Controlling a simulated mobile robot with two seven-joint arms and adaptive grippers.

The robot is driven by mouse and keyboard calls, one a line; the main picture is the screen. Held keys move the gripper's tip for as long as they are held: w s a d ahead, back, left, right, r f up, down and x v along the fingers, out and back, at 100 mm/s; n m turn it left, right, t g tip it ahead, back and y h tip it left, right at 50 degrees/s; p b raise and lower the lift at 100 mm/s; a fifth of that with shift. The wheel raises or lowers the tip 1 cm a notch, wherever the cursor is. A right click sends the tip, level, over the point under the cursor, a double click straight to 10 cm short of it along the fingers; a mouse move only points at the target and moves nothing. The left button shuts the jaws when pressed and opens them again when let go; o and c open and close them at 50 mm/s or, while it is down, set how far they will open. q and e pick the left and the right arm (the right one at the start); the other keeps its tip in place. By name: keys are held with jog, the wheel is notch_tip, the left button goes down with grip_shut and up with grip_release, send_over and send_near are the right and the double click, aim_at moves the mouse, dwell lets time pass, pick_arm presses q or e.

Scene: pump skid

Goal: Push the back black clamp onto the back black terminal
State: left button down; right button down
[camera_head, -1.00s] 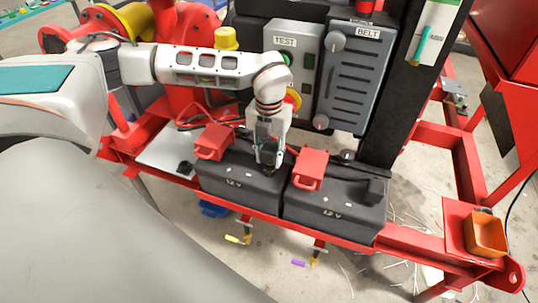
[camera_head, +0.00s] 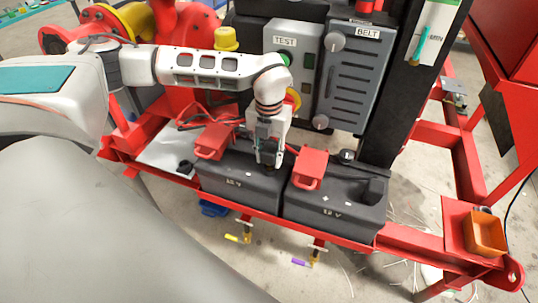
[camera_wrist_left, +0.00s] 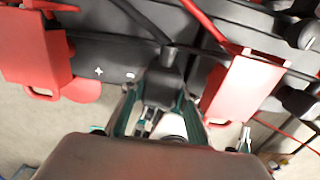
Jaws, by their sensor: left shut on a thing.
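My left gripper (camera_head: 268,163) reaches down over the right end of the left 12 V battery (camera_head: 240,182). It is shut on a black clamp, which shows between its fingers (camera_wrist_left: 158,102) in the left wrist view as a dark block (camera_wrist_left: 163,82) with a black cable leading away from it. In the head view the gripper mostly hides this clamp. The black terminal is hidden under the clamp and fingers, so I cannot tell whether the clamp sits fully on it. My right gripper is not in view.
Red clamps sit on the left battery (camera_head: 213,141) and the right battery (camera_head: 310,168), the latter close beside my gripper. Another black clamp (camera_head: 376,190) is at the right battery's right end. Grey TEST (camera_head: 285,42) and BELT (camera_head: 352,75) boxes stand behind.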

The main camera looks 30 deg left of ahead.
pick_arm(q)
jog(key=shift+f+b, duration=0.55)
jog(key=shift+f, duration=1)
dwell(0.4)
jog(key=c, duration=1.5)
grip_release()
jog(key=shift+o, duration=0.2)
notch_tip(320, 180, up, 12)
